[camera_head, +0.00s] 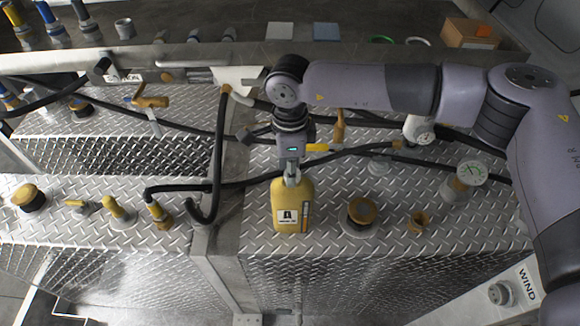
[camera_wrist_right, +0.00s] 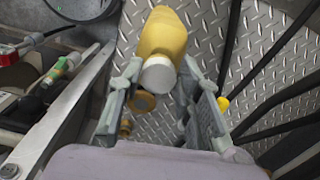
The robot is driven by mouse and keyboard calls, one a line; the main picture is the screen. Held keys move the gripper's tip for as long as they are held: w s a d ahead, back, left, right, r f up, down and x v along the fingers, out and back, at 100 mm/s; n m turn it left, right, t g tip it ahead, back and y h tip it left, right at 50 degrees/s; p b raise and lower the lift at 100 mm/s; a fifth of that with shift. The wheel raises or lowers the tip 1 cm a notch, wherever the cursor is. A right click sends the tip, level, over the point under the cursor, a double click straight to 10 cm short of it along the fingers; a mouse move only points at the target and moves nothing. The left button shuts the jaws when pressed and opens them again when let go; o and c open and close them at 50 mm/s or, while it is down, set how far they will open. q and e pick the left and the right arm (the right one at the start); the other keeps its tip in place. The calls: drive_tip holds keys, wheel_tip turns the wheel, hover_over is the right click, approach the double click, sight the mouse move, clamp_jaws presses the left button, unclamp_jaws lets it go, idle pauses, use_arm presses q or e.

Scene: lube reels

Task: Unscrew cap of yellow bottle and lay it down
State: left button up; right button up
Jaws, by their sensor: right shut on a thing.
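The right gripper comes down from above and is shut on the cap. In the head view the fingers mostly hide the cap. My left gripper is in neither view.
A brown-yellow cap on a grey fitting (camera_head: 362,210) and a small brass fitting (camera_head: 418,221) stand right of the bottle. Black hoses (camera_head: 365,152) cross behind the bottle. Bare deck plate lies in front of these fittings.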

drive_tip(key=c, duration=0.3)
drive_tip(key=shift+f+n+b, duration=0.2)
drive_tip(key=shift+n+b, duration=0.3)
drive_tip(key=shift+b, duration=0.2)
drive_tip(key=shift+s+n+b, duration=0.1)
drive_tip(key=shift+n+b, duration=0.6)
drive_tip(key=shift+n, duration=0.2)
drive_tip(key=shift+n+b, duration=0.55)
drive_tip(key=shift+n, duration=0.35)
drive_tip(key=shift+r+n, duration=0.2)
drive_tip(key=shift+n, duration=0.1)
drive_tip(key=shift+s+d+f+n+b, duration=0.1)
drive_tip(key=shift+f+n+b, duration=0.15)
drive_tip(key=shift+n+b, duration=1.35)
drive_tip(key=shift+n, duration=0.5)
drive_tip(key=shift+s+r+n, duration=0.1)
drive_tip(key=shift+r+n, duration=0.05)
drive_tip(key=shift+n, duration=0.35)
